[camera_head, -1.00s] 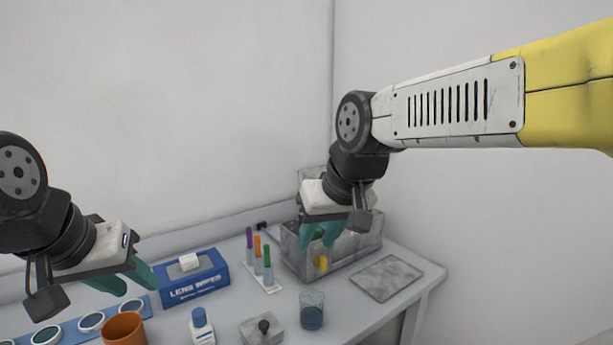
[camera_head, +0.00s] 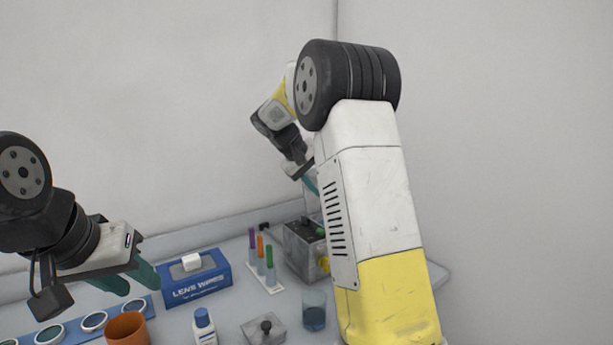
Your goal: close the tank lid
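The tank (camera_head: 299,259) is a grey box at the back right of the bench. Its right part is hidden behind my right arm. Its top looks open, with dark and green shapes inside and a yellow part on its front. A narrow grey strip, perhaps the raised lid, shows behind the tank beside my arm. My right gripper (camera_head: 312,186) is above the back of the tank, close to that strip. Its teal fingers are partly hidden, so its opening and any contact are unclear. My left gripper (camera_head: 130,279) hangs over the left of the bench, open and empty.
A blue lens wipes box (camera_head: 197,279), a rack of coloured tubes (camera_head: 266,270), a glass beaker (camera_head: 314,312), a white bottle with blue cap (camera_head: 204,327), a grey knobbed block (camera_head: 263,330) and an orange cup (camera_head: 127,329) stand on the bench. Walls close off the back and right.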

